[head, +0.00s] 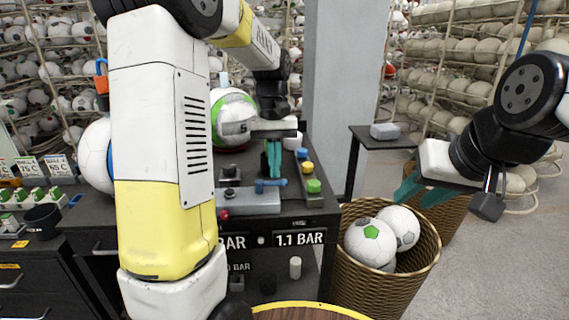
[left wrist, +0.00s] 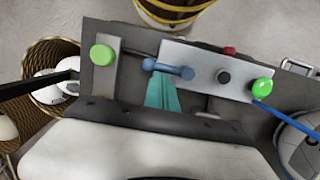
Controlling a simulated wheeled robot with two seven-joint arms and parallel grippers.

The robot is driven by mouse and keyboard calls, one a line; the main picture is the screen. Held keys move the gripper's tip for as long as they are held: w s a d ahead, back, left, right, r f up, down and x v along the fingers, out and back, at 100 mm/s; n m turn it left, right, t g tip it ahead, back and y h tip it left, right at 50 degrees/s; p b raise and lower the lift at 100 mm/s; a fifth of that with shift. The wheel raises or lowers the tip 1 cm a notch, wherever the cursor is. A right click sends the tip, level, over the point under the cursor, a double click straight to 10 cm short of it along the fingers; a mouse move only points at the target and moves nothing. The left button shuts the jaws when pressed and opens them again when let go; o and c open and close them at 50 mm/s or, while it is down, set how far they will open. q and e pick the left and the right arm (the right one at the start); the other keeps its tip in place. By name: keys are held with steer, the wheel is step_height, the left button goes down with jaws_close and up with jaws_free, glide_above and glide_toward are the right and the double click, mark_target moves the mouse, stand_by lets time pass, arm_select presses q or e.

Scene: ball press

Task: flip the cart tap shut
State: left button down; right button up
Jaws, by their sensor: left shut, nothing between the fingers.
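The blue tap (head: 270,185) sits on a grey metal block (head: 250,202) on top of the dark cart (head: 313,209). Its lever lies roughly level. In the left wrist view the blue tap (left wrist: 176,71) is on the grey plate. My left gripper (head: 273,172) points down just behind the tap, its teal fingers together and empty. In the left wrist view the fingers (left wrist: 162,95) are close beside the blue lever; I cannot tell whether they touch it. My right gripper (head: 425,193) is off to the right above the baskets, its teal fingers apart and empty.
Green (head: 314,187), yellow (head: 307,167) and blue knobs line the cart's right edge. A green and white ball (head: 233,117) stands behind. A wicker basket of balls (head: 386,291) is right of the cart. A small side table (head: 402,141) stands behind it.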

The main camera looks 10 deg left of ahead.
arm_select(q)
steer(key=shift+s+d+m+y, duration=0.15)
steer(key=shift+s+d+m, duration=0.1)
steer(key=shift+m, duration=0.55)
steer(key=shift+s+d+m+y, duration=0.15)
steer(key=shift+s+m, duration=0.1)
steer(key=shift+m, duration=0.55)
steer(key=shift+s+m, duration=0.2)
steer(key=shift+m, duration=0.2)
steer(key=shift+s+d+m, duration=0.1)
steer(key=shift+s+m, duration=0.1)
steer(key=shift+m, duration=0.4)
steer(key=shift+s+d+m+y, duration=0.1)
steer(key=shift+s+m+y, duration=0.2)
steer(key=shift+m, duration=0.55)
steer(key=shift+s+m+y, duration=0.2)
steer(key=shift+s+m, duration=0.2)
steer(key=shift+m, duration=0.45)
steer(key=shift+s+m+t+y, duration=0.2)
steer(key=shift+s+m, duration=0.2)
steer(key=shift+m, duration=0.65)
steer(key=shift+s+m+t+y, duration=0.15)
steer(key=shift+s+m, duration=0.25)
steer(key=shift+m, duration=0.65)
steer(key=shift+s+a+m+t, duration=0.2)
steer(key=shift+s+a+m, duration=0.2)
steer(key=shift+m, duration=0.65)
steer(key=shift+s+a+m+t, duration=0.15)
steer(key=shift+s+a+m, duration=0.15)
steer(key=shift+m, duration=0.75)
